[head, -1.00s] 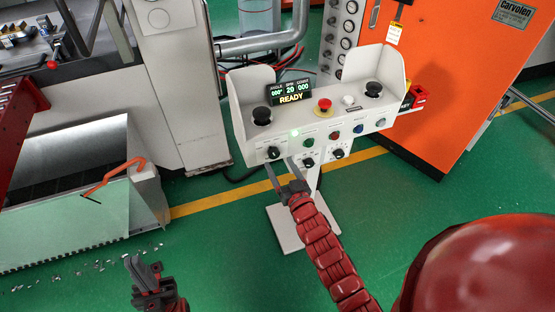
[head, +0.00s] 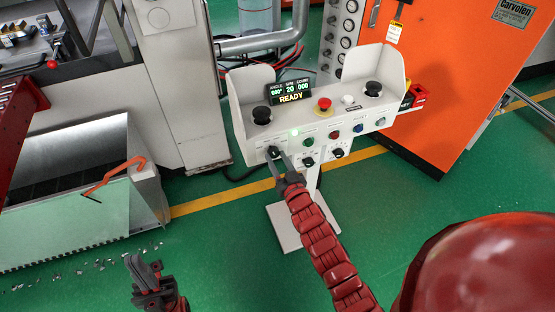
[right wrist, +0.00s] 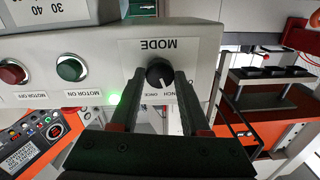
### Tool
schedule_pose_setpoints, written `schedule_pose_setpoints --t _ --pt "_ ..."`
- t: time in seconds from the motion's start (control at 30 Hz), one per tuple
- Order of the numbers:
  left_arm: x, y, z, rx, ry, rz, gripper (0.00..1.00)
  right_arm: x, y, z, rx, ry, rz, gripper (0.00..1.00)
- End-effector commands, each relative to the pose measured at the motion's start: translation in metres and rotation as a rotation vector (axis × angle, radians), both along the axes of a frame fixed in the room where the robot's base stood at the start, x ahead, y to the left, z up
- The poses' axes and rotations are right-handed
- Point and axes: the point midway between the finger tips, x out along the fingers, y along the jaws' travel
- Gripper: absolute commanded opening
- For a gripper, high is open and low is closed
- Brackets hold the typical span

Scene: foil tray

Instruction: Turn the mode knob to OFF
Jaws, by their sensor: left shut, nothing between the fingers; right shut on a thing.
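The black mode knob (right wrist: 159,75) sits on a white plate under the word MODE, which appears upside down in the right wrist view. Its white pointer mark faces the lower right, towards lettering partly hidden by a finger. My right gripper (right wrist: 160,82) has its two fingers on either side of the knob and is shut on it. In the head view my right gripper (head: 276,157) reaches the knob at the left end of the control panel (head: 320,133). My left gripper (head: 146,268) is shut and empty, low over the floor at the lower left.
The panel carries a red emergency button (head: 324,104), black buttons, coloured buttons and two more knobs below. Its display (head: 290,91) reads READY. A green light (head: 294,132) is lit. An orange cabinet (head: 450,80) stands behind right. Open green floor lies in front.

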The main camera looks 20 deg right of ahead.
Motion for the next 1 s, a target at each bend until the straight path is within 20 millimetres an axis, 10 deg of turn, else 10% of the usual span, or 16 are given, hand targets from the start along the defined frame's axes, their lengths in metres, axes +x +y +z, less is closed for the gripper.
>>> schedule_pose_setpoints --t 1.0 --pt "0.0 0.0 -0.034 0.0 0.0 0.0 0.0 0.0 0.001 -0.001 -0.51 -0.021 0.003 0.0"
